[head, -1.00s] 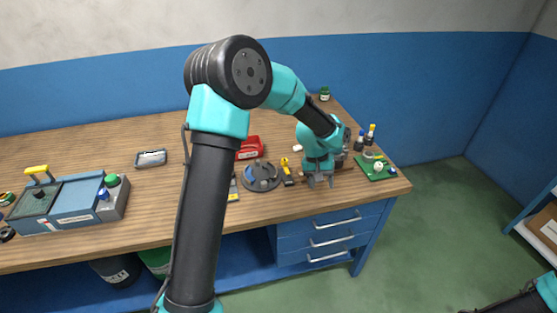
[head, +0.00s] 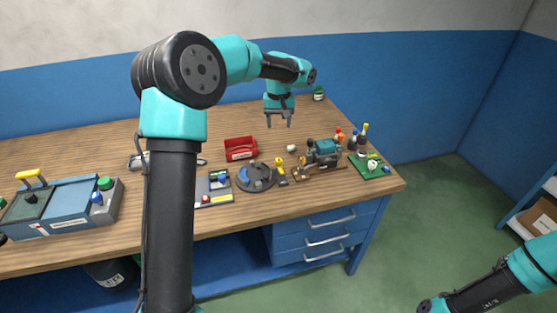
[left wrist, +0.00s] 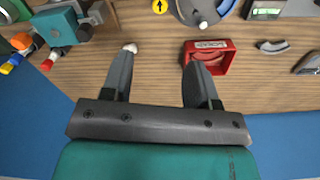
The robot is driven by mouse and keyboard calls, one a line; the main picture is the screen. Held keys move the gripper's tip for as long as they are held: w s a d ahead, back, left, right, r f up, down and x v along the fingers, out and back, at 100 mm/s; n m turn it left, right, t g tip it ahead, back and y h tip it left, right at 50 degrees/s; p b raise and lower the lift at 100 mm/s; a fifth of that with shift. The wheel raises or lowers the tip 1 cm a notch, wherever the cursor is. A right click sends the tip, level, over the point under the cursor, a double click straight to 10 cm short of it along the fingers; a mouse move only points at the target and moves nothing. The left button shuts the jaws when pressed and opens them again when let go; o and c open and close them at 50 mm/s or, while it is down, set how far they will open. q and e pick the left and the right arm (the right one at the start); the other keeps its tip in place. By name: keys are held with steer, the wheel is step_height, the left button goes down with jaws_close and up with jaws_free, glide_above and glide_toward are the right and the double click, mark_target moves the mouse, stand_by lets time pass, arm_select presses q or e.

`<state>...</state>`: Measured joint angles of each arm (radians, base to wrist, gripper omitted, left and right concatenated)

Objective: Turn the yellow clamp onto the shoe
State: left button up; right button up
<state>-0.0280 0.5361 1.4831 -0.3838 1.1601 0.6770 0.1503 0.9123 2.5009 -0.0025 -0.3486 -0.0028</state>
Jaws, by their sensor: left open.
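A small upright piece with a yellow top (head: 279,162) stands beside the dark round fixture (head: 262,184). In the left wrist view, its yellow disc (left wrist: 160,6) with a black arrow shows at the top edge. A yellow T-shaped handle (head: 31,174) also tops the blue-grey box at far left; I cannot tell which is the clamp. No shoe is clearly identifiable. My left gripper (head: 278,120) is open and empty, pointing down above the back of the bench. Its two fingers (left wrist: 160,58) are apart over bare wood. My right gripper is out of view.
A teal machine (head: 323,149) and a green board (head: 383,172) stand right. A white knob-like piece (head: 291,148) lies behind the yellow-topped piece. Blue-grey box (head: 77,204) is at left.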

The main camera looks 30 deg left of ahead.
mark_target(279, 160)
arm_select(q)
step_height(279, 160, down, 16)
steer(key=shift+f, duration=0.25)
stand_by(0.3)
steer(key=c, duration=0.9)
